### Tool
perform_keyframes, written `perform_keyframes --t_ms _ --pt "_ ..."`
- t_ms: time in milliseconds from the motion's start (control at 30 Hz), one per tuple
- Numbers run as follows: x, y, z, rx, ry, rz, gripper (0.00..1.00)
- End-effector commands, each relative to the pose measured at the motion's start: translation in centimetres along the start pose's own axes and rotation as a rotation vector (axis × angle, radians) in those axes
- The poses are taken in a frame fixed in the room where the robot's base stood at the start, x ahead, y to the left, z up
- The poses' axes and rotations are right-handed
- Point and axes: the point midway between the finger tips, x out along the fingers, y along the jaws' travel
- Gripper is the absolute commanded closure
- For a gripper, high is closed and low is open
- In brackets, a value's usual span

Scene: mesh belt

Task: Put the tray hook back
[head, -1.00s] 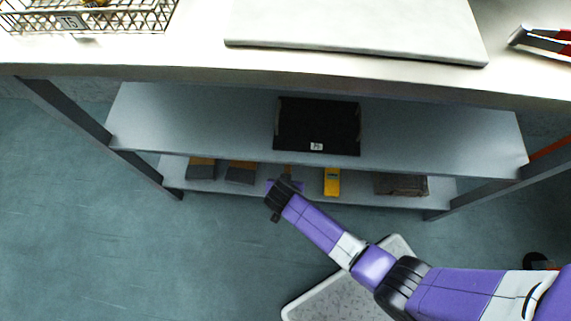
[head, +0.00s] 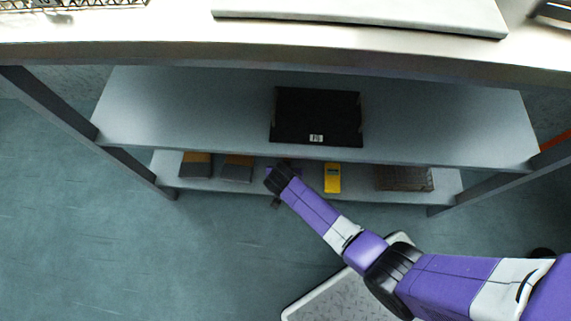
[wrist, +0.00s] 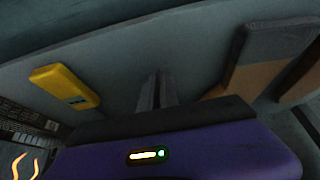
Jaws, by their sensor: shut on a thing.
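My gripper (head: 279,179) is at the front edge of the lower shelf (head: 355,183), between a yellow device and grey-and-tan blocks. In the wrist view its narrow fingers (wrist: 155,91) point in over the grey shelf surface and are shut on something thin. I take this to be the tray hook, but its shape cannot be made out; it is dark and mostly hidden by the gripper. A black tray (head: 318,118) with a small white label sits on the upper shelf, above and to the right of my gripper.
The yellow device (head: 332,178) lies right of my gripper in the head view. Two grey-and-tan blocks (head: 237,168) lie to its left. A brown mesh-like box (head: 404,179) is further right. The upper shelf (head: 180,110) is clear beside the tray. The worktop (head: 150,45) overhangs above.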

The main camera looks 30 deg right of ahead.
Motion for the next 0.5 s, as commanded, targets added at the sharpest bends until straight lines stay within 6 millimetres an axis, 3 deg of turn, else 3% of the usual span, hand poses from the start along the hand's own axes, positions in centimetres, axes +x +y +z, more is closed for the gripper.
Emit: perform_keyframes --t_ms 367,400,500 --pt "0.19 -0.03 0.05 0.000 0.001 -0.001 1.00" --pt "0.19 -0.03 0.06 0.000 0.001 -0.001 0.89" --pt "0.19 -0.03 0.06 0.000 0.001 -0.001 0.69"
